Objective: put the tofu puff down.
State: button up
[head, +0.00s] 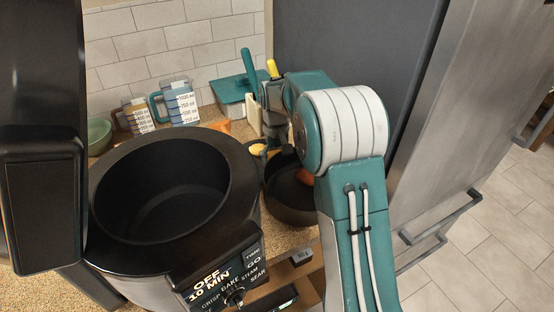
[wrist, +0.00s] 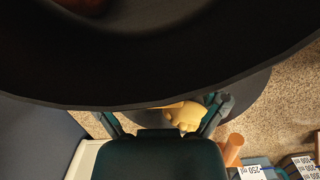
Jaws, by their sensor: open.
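The tofu puff (wrist: 185,115) is a small pale-yellow lump between my two spread fingertips in the wrist view. It also shows in the head view (head: 257,148), beside the far rim of the dark pan (head: 292,212). My gripper (wrist: 163,116) is open around the puff; I cannot tell whether a finger touches it. In the head view my gripper (head: 274,135) points down behind the pan, partly hidden by my arm. A dark grey round surface (wrist: 245,97) shows by the puff; whether the puff rests on it is unclear.
A large black cooker (head: 105,215) stands left of the pan. A reddish-brown item (head: 305,177) lies in the pan. Measuring cups (head: 181,103), a green bowl (head: 99,135) and a teal-lidded container (head: 232,90) stand along the wall. The fridge (head: 425,130) borders the right side.

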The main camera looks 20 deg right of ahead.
notch_tip(320, 180, up, 11)
jog(key=w, duration=0.1)
jog(key=s+r+t, duration=0.1)
jog(key=s+r, duration=0.1)
jog(key=s, duration=0.3)
jog(key=s+a+r+t, duration=0.1)
jog(key=s+r, duration=0.2)
jog(key=s, duration=0.2)
jog(key=s+r+t, duration=0.1)
jog(key=s+r, duration=0.2)
jog(key=s, duration=0.2)
jog(key=shift+s+a+r+m, duration=0.15)
jog(key=shift+s+r+m, duration=0.05)
jog(key=shift+r+m, duration=0.1)
jog(key=s+f+t, duration=0.2)
jog(key=s, duration=0.6)
jog(key=s+f+t, duration=0.1)
jog(key=s+f, duration=0.2)
jog(key=s, duration=0.6)
jog(key=shift+a+t, duration=0.4)
jog(key=shift+f, duration=0.1)
